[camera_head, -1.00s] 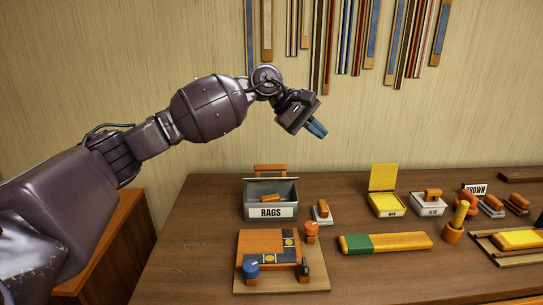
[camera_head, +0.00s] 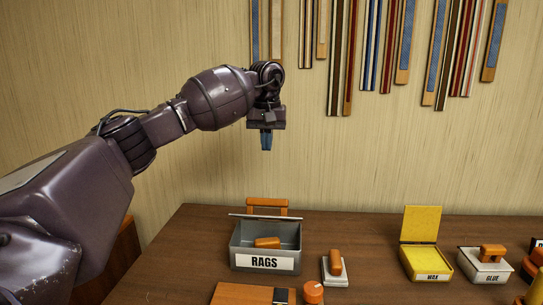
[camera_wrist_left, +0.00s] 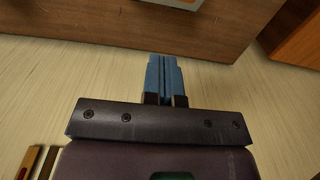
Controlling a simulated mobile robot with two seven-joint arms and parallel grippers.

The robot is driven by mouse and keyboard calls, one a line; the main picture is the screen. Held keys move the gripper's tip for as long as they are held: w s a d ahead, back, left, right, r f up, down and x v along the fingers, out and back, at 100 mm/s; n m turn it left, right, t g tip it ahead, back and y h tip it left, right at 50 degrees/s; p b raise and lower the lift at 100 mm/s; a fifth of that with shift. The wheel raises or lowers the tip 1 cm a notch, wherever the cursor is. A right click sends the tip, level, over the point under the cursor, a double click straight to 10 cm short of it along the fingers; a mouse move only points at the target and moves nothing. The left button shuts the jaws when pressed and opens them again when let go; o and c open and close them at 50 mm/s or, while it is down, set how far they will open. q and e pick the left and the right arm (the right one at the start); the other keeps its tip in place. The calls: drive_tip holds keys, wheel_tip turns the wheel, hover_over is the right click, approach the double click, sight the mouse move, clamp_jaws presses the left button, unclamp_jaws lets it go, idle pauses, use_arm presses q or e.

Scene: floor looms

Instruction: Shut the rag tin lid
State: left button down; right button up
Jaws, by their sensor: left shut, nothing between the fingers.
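The rag tin (camera_head: 265,258) is a grey metal box with a RAGS label, standing on the wooden table in the head view. Its lid (camera_head: 265,216) is open, raised at the back edge and seen nearly edge-on, with an orange handle (camera_head: 267,203) above it. An orange block (camera_head: 267,242) lies inside the tin. My left gripper (camera_head: 266,142) is high above and behind the lid, in front of the wall, pointing down with its blue fingers shut and empty. The same fingers (camera_wrist_left: 165,80) show closed together in the left wrist view. My right gripper is not in view.
A small orange-handled block (camera_head: 335,267) sits right of the tin. An open yellow wax tin (camera_head: 425,262) and a glue tin (camera_head: 484,264) stand farther right. An orange board (camera_head: 240,294) lies in front. Slats (camera_head: 405,40) hang on the wall.

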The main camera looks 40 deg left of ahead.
use_arm(q)
drive_tip(key=f, duration=0.7)
drive_tip(key=s+f, duration=0.1)
drive_tip(key=f, duration=0.2)
drive_tip(key=shift+d+f, duration=0.3)
drive_tip(key=shift+s+d+f, duration=0.2)
drive_tip(key=shift+s+f, duration=0.15)
drive_tip(key=shift+f, duration=0.2)
drive_tip(key=shift+d, duration=0.1)
drive_tip(key=shift+s+d+f, duration=0.1)
drive_tip(key=shift+s+d, duration=0.05)
drive_tip(key=shift+s, duration=0.2)
